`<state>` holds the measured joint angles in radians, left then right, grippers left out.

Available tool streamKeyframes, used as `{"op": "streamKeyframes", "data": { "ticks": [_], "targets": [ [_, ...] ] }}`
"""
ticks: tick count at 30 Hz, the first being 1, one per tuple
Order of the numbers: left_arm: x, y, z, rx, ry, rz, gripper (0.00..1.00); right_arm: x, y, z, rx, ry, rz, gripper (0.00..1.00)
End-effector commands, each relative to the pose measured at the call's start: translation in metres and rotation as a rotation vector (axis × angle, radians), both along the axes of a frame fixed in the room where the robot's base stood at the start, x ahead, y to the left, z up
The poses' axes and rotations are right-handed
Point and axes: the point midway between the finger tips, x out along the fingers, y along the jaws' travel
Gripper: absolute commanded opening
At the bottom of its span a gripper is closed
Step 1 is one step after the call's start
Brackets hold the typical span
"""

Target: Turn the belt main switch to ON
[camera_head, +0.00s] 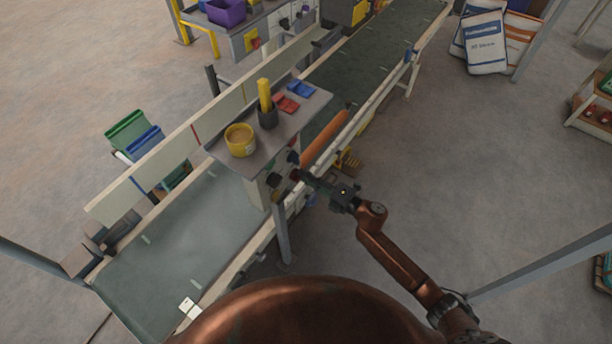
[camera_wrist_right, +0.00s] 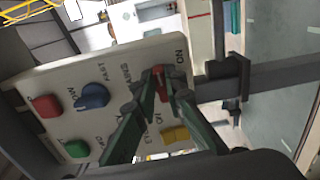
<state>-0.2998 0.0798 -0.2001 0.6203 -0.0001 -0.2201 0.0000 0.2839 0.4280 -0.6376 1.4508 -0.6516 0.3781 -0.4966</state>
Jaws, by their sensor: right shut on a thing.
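A pale control panel (camera_wrist_right: 120,72) fills the middle of the right wrist view, tilted, with a red switch handle (camera_wrist_right: 160,84) near its right edge. My right gripper (camera_wrist_right: 166,86) is shut on this handle, with one dark green finger on each side. Lettering that looks like ON shows near the panel's upper right corner; the other words by the handle are partly hidden by the fingers. In the head view my right gripper (camera_head: 298,176) reaches the panel (camera_head: 262,190) under the small shelf. The handle itself is too small to tell there. My left gripper is not in view.
The panel also carries a blue knob (camera_wrist_right: 92,96), a red button (camera_wrist_right: 46,106), a green button (camera_wrist_right: 77,148) and a yellow part (camera_wrist_right: 175,134). A shelf (camera_head: 222,152) above it holds a yellow tub (camera_head: 240,140). The conveyor belt (camera_head: 190,235) runs behind.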

Motion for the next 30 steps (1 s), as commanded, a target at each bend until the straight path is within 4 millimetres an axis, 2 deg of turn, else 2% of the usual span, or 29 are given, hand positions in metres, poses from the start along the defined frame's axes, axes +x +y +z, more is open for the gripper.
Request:
{"op": "streamKeyframes", "data": {
  "ticks": [20, 21, 28, 30],
  "targets": [
    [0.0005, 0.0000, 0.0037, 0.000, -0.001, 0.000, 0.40, -0.0010, 0.0001, -0.0025, 0.037, 0.054, 0.001, 0.00],
    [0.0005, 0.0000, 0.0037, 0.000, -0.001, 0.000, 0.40, -0.0010, 0.0001, -0.0026, 0.037, 0.054, 0.001, 0.12],
    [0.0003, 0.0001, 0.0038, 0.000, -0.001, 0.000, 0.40, -0.0006, 0.0002, -0.0018, 0.036, 0.052, 0.001, 0.28],
    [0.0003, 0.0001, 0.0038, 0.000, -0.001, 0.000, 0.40, -0.0004, 0.0002, -0.0016, 0.036, 0.052, 0.001, 0.28]
  ]
}}
